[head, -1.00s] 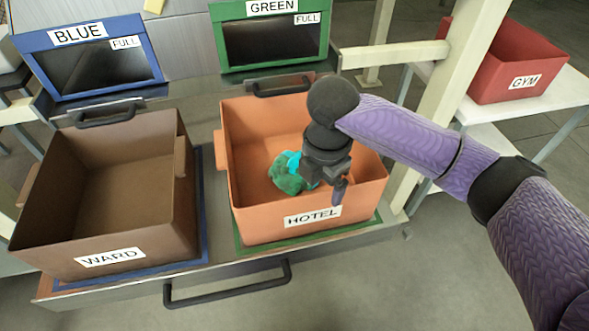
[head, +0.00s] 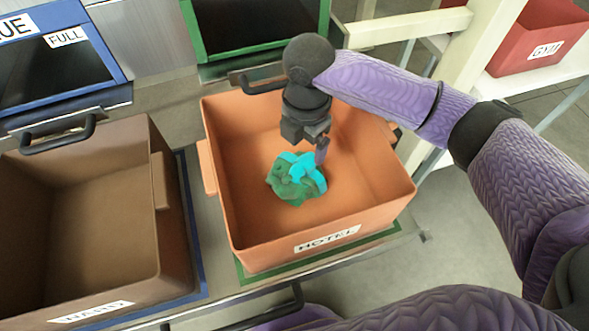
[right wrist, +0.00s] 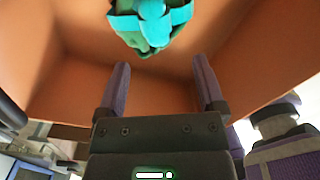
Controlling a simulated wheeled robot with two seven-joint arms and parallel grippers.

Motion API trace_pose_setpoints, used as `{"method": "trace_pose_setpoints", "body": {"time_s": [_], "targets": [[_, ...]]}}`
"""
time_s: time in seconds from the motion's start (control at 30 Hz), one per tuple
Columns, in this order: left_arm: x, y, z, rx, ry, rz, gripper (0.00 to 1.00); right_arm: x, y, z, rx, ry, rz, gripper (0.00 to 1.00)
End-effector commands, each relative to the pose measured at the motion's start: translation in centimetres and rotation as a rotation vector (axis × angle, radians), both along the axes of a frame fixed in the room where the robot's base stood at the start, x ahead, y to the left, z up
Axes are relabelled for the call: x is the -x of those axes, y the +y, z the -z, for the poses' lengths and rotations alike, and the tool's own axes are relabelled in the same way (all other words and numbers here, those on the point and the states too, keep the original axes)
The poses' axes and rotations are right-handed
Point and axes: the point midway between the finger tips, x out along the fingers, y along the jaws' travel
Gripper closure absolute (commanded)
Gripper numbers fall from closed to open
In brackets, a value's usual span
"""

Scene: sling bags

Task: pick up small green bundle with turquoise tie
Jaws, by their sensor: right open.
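The small green bundle with its turquoise tie (head: 294,182) lies in the orange bin labelled HOTEL (head: 372,213). It also shows at the top of the right wrist view (right wrist: 150,22), partly cut off by the frame edge. My right gripper (head: 318,155) is inside the bin's opening, just behind the bundle in the head view. In the right wrist view its two fingers (right wrist: 160,85) are apart with nothing between them, and the bundle lies beyond the fingertips. My left gripper is not in view.
A brown, empty bin labelled WARD (head: 80,215) stands to the left. A blue-framed container (head: 60,62) and a green-framed one (head: 255,28) stand behind. A red GYM bin (head: 535,40) is at the far right. The HOTEL bin's walls surround the gripper's space.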

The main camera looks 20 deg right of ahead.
Motion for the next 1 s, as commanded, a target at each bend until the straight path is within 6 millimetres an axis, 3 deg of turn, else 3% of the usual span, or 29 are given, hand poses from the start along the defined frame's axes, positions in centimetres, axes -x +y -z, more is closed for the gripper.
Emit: {"method": "trace_pose_setpoints", "body": {"time_s": [0.03, 0.3, 0.53, 0.93, 1.0], "targets": [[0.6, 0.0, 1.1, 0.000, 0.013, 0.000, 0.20, 0.0, 0.0, 1.8, 0.001, 0.006, 0.000, 0.12], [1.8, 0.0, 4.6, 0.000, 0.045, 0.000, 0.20, -0.4, 0.2, 6.7, 0.002, 0.006, 0.000, 0.12], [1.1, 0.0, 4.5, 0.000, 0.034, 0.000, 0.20, -0.4, 0.2, 6.6, 0.001, -0.002, 0.000, 0.12], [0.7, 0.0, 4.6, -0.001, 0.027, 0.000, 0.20, -0.4, 0.3, 6.6, 0.000, -0.001, 0.000, 0.95], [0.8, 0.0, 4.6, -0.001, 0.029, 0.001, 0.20, -0.4, 0.2, 6.6, 0.000, -0.001, 0.000, 1.00]]}}
